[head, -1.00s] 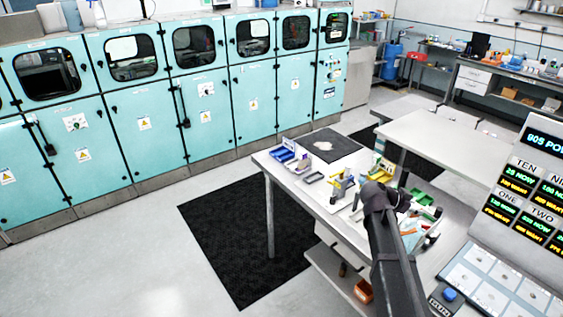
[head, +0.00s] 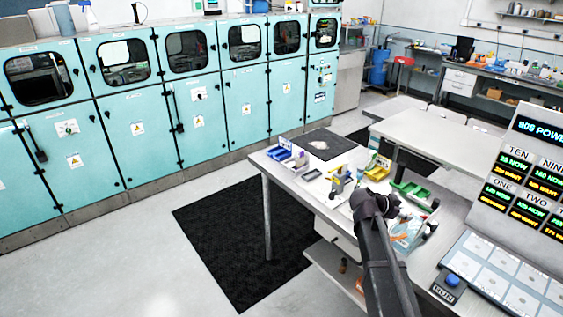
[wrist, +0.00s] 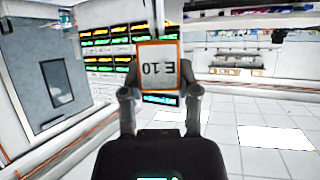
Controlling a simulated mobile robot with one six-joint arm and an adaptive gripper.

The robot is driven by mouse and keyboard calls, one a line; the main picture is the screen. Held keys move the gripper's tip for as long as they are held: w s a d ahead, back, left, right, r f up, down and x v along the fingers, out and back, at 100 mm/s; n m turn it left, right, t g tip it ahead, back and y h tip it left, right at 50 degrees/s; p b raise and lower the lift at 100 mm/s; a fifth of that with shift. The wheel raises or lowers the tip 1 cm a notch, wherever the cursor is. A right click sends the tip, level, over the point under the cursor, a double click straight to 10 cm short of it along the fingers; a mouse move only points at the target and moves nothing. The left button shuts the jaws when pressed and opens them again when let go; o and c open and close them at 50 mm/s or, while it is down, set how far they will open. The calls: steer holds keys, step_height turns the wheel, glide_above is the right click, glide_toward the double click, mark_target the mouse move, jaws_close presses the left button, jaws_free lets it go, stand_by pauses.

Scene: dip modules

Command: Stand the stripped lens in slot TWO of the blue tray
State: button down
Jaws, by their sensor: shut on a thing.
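In the head view my dark arm reaches over the near right part of the white table, and the fingertips and held piece are not clear there. The blue tray (head: 278,153) lies at the table's far left corner, well away from my gripper. Its slots and their numbers are too small to read.
A small dark tray (head: 311,175), a yellow tray (head: 377,170) and a green tray (head: 411,191) share the white table (head: 300,190). A dark mat (head: 318,144) lies behind. A display panel (head: 525,190) stands at right.

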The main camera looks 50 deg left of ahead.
mark_target(398, 222)
steer(key=shift+f+b, duration=1.8)
steer(key=shift+f, duration=0.2)
steer(key=shift+s, duration=0.15)
